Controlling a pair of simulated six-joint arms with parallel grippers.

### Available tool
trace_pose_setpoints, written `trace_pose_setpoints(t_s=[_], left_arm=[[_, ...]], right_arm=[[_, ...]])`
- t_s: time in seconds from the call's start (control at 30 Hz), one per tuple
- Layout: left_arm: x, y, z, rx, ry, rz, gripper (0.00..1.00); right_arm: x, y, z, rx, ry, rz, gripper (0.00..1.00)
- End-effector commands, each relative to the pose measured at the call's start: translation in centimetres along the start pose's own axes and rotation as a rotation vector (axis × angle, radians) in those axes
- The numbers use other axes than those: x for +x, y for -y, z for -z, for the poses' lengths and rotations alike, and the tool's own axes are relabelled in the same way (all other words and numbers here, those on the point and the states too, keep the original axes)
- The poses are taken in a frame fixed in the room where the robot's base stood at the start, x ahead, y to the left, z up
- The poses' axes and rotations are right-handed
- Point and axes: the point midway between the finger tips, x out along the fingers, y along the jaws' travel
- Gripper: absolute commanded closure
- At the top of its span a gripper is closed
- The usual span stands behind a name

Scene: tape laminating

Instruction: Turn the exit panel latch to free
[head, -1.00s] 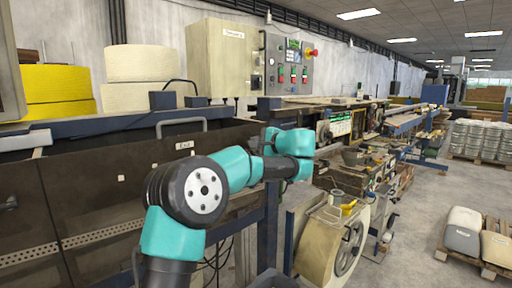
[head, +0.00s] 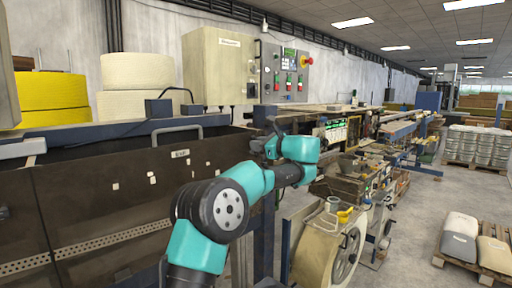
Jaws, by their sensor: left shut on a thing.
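The exit panel (head: 110,200) is a dark brown metal wall with a small "Exit" label (head: 180,154) and a grey bar handle (head: 177,131) on its top edge. My left gripper (head: 270,138) is at the panel's right end, beyond the teal wrist. It is small and dark against the machine frame there. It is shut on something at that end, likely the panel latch. The latch itself is not clearly visible, being small and partly behind my gripper and wrist, so I cannot tell its angle. My right gripper is out of view.
A beige control box (head: 218,68) with buttons stands behind the panel. Yellow (head: 52,95) and cream rolls (head: 137,70) are at back left. A wheeled reel unit (head: 322,250) stands right of my arm. Open floor lies farther right, before a pallet (head: 470,262).

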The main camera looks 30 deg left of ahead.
Motion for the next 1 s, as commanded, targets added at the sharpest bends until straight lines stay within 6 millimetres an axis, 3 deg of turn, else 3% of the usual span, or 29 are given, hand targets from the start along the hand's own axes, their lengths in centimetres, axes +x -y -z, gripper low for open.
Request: trace_pose_setpoints(t_s=[0.4,0.97,1.0], left_arm=[[-0.18,0.95,0.23,0.254,0.05,0.001,1.0],[-0.2,1.09,0.26,0.297,0.059,0.001,1.0],[-0.21,1.09,0.26,0.296,0.059,0.001,0.81]], right_arm=[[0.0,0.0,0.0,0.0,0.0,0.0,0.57],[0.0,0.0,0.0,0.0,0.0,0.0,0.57],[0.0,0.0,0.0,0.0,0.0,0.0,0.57]])
